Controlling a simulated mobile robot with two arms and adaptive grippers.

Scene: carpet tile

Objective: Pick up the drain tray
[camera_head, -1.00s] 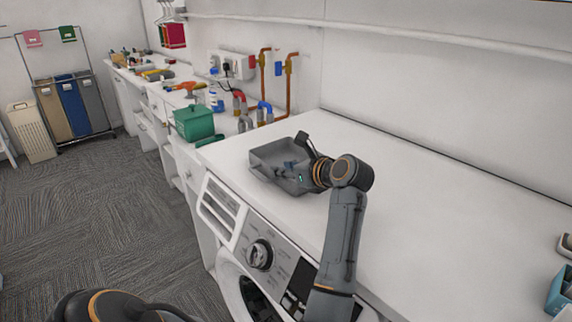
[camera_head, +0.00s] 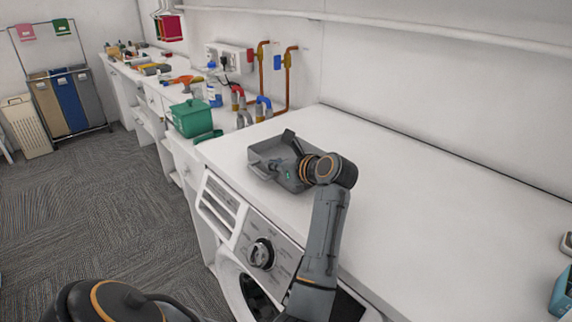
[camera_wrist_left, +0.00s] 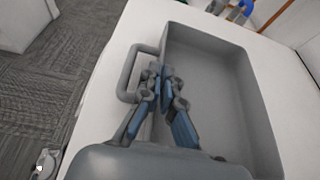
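The drain tray (camera_head: 262,149) is a grey, shallow, open rectangular tray lying on the white counter above the washing machine. In the left wrist view the tray (camera_wrist_left: 215,75) shows its empty floor and a loop handle (camera_wrist_left: 128,75) on its left side. My left gripper (camera_head: 275,168) reaches over the tray. In the left wrist view the left gripper's blue-grey fingers (camera_wrist_left: 163,80) close together on the tray's wall beside the handle, one on each side. My right gripper is not in view.
The washing machine's front panel (camera_head: 262,250) is below the counter edge. The counter (camera_head: 430,200) right of the tray is clear. A blue container (camera_head: 562,292) sits at the far right.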

